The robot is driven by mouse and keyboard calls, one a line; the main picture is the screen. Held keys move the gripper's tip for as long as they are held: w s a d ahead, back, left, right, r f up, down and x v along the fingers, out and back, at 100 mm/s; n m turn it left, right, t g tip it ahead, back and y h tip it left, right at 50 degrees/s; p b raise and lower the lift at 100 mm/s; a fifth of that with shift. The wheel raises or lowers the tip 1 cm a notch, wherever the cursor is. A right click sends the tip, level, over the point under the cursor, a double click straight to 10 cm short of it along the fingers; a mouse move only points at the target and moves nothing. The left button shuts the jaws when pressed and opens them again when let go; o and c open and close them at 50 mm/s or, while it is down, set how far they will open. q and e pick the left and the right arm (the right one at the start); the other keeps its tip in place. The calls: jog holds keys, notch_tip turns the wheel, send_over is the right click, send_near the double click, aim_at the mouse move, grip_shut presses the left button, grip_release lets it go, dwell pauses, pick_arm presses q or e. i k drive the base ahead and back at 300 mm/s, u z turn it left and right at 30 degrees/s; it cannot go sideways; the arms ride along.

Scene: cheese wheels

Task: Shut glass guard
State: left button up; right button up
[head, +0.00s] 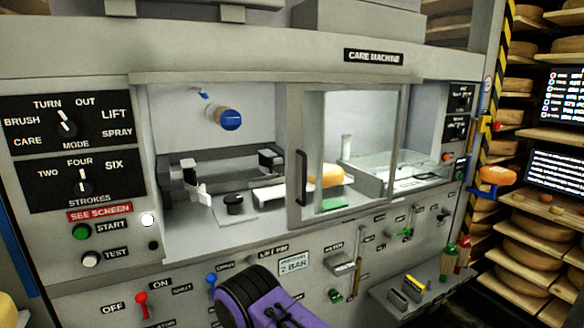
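The glass guard (362,135) is a clear pane in a grey frame with an upright black handle (302,178) on its left edge. It stands in front of the right-middle part of the care machine's opening. The left part of the opening is uncovered. A cheese wheel (326,176) sits inside, seen through the glass. A purple and black part of one of my arms shows at the bottom centre, below and left of the handle and apart from it. No gripper fingers are visible.
Inside the uncovered bay are a blue-capped cylinder (229,119) and a black knob (234,204). Dials (67,124), a red lever (141,299) and other levers are on the front panel. A small ledge (411,292) juts out at lower right. Cheese shelves (541,197) stand at right.

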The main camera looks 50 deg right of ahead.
aim_at(296, 159)
jog(key=z, duration=1.5)
jog(key=k, duration=0.95)
jog(key=z, duration=0.45)
jog(key=i, duration=1.95)
jog(key=u, duration=0.6)
